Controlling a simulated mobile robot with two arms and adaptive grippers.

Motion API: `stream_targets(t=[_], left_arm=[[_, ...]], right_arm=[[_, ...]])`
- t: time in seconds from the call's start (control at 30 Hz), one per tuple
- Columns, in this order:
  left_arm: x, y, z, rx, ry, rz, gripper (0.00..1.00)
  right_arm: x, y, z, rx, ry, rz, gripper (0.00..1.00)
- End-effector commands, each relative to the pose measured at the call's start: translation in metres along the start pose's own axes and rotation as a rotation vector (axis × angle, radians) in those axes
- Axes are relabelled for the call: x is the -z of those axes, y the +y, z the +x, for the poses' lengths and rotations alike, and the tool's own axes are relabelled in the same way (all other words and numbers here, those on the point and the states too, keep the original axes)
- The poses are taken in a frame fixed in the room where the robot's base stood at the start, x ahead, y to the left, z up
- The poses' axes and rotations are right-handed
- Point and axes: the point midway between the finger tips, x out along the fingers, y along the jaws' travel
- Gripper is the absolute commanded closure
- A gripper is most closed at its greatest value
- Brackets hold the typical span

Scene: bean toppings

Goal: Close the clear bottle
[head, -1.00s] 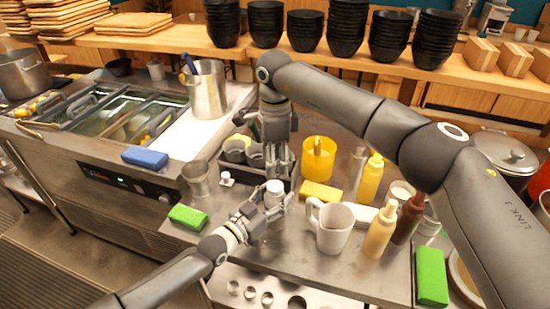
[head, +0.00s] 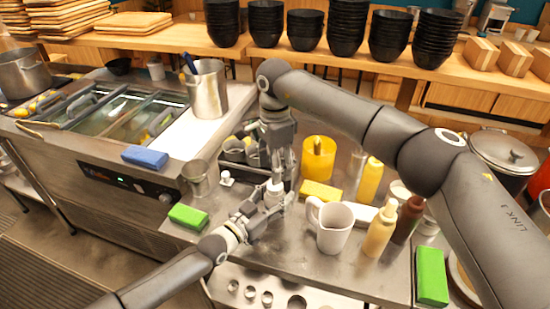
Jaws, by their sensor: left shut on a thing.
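The clear bottle (head: 274,187) stands at the counter's front edge in the head view; only its whitish top shows clearly. My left gripper (head: 268,204) reaches in from the lower left and is shut around the bottle's upper body, hiding much of it. My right gripper (head: 277,176) points down from above, with its fingertips right at the bottle's top. Whether the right fingers are open or shut, or touch the bottle, I cannot tell. A small white knobbed piece (head: 227,178) sits on the counter to the left; I cannot tell if it is a cap.
A white mug (head: 333,236) stands close to the right. A yellow sponge (head: 321,191), yellow container (head: 318,158) and sauce bottles (head: 381,232) are right and behind. A green sponge (head: 188,216) and metal cup (head: 197,178) are left. Dark cups (head: 235,150) stand behind.

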Motion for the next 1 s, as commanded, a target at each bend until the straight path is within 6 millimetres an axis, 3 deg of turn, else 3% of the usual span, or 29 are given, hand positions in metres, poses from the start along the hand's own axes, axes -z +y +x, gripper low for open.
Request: stream_targets(t=[0.33, 0.77, 1.0], left_arm=[[0.000, 0.000, 0.000, 0.000, 0.000, 0.000, 1.00], [0.000, 0.000, 0.000, 0.000, 0.000, 0.000, 1.00], [0.000, 0.000, 0.000, 0.000, 0.000, 0.000, 1.00]], right_arm=[[0.000, 0.001, 0.051, -0.003, -0.001, 0.001, 0.45], [0.000, 0.000, 0.060, -0.001, 0.001, 0.001, 0.45], [0.000, 0.000, 0.060, -0.001, 0.001, 0.001, 0.75]])
